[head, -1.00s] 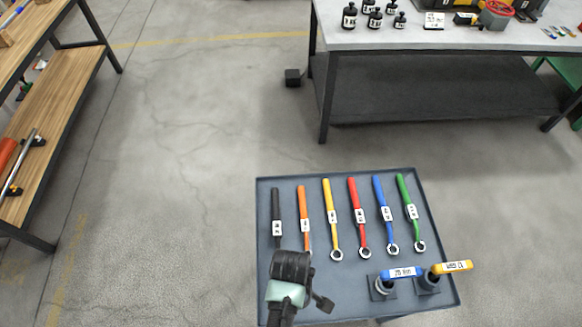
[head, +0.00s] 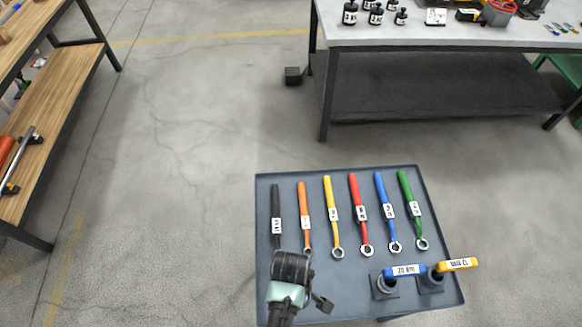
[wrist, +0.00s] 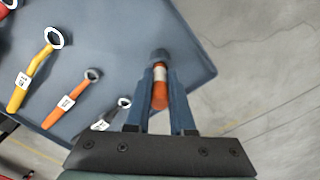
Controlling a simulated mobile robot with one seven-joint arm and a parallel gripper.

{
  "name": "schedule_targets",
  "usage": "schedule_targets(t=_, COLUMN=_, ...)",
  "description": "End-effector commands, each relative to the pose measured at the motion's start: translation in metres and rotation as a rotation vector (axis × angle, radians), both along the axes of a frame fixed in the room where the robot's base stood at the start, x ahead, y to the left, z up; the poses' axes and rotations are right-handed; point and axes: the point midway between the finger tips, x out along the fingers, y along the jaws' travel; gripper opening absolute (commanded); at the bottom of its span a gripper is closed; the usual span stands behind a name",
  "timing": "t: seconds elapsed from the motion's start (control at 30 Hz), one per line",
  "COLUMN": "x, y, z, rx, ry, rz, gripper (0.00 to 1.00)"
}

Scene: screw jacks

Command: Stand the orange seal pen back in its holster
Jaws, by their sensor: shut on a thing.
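My gripper (wrist: 159,76) points down over the near left part of the grey tray (head: 345,302). In the wrist view its two blue fingers are shut on the orange seal pen (wrist: 160,96), which has a white band. A dark round piece (wrist: 158,56) sits at the pen's far end; I cannot tell whether it is the pen's tip or the holster. In the head view my dark wrist (head: 292,266) hides the pen and fingers.
Several wrenches lie in a row on the tray, including the black wrench (head: 276,215) and orange wrench (head: 304,215). The blue-handled tool (head: 405,271) and yellow-handled tool (head: 458,264) stand at the tray's near right. A workbench (head: 430,37) is behind.

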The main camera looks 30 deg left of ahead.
Motion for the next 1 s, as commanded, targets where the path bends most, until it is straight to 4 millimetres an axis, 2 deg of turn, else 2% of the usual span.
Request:
schedule_targets(t=0.07, x=0.0, y=0.0, z=0.0, rx=0.0, ry=0.0, rz=0.0, gripper=0.0)
schedule_targets(t=0.1, x=0.0, y=0.0, z=0.0, rx=0.0, ry=0.0, rz=0.0, gripper=0.29)
schedule_targets(t=0.27, x=0.0, y=0.0, z=0.0, rx=0.0, ry=0.0, rz=0.0, gripper=0.56)
schedule_targets(t=0.53, x=0.0, y=0.0, z=0.0, rx=0.0, ry=0.0, rz=0.0, gripper=0.56)
schedule_targets(t=0.67, x=0.0, y=0.0, z=0.007, rx=0.0, ry=0.0, rz=0.0, gripper=0.56)
schedule_targets(t=0.77, x=0.0, y=0.0, z=0.02, rx=0.001, ry=-0.001, rz=0.0, gripper=0.56)
schedule_targets(t=1.0, x=0.001, y=0.001, z=0.071, rx=0.001, ry=-0.004, rz=-0.001, gripper=0.56)
